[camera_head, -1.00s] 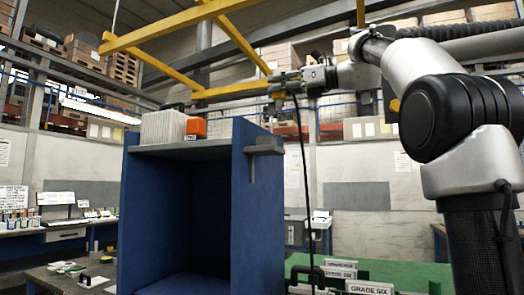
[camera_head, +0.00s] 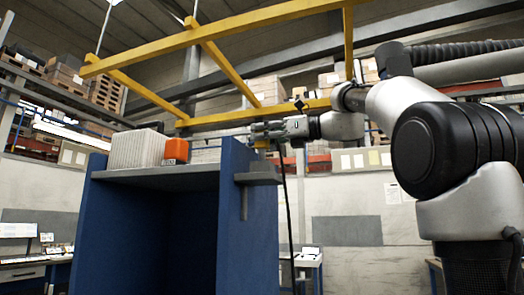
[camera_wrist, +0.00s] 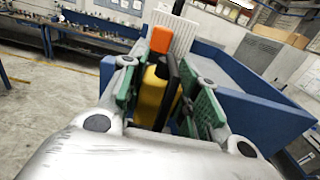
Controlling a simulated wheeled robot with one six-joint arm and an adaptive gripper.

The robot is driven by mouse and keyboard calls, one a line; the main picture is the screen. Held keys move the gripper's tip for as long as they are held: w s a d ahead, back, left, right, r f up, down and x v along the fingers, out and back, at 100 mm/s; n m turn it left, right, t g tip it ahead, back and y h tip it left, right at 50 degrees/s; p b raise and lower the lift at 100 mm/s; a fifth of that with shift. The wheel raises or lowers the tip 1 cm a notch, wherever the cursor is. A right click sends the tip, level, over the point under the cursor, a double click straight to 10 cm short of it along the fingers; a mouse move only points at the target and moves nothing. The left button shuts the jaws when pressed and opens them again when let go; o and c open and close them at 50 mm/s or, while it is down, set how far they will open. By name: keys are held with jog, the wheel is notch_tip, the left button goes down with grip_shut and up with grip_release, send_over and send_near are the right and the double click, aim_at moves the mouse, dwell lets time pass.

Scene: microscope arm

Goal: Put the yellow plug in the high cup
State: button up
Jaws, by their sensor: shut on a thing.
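The yellow plug (camera_wrist: 152,98) sits between the green-padded fingers of my gripper (camera_wrist: 162,75) in the wrist view, with a dark part right beside it. In the head view my gripper (camera_head: 256,131) is just above the top right side of the blue cabinet, near the grey bracket (camera_head: 258,178). A black cable (camera_head: 288,200) hangs down below the gripper. I cannot pick out the high cup in either view.
The blue cabinet (camera_head: 232,235) has an orange block (camera_head: 176,150) and a white ribbed block (camera_head: 138,149) on top. The orange block also shows just beyond my fingers in the wrist view (camera_wrist: 160,39). Yellow beams (camera_head: 230,35) cross overhead. Open floor lies left in the wrist view.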

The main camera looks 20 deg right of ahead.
aim_at(268, 146)
jog(key=shift+f, duration=1.9)
jog(key=o, duration=1.2)
jog(key=shift+f, duration=0.1)
jog(key=shift+c, duration=0.2)
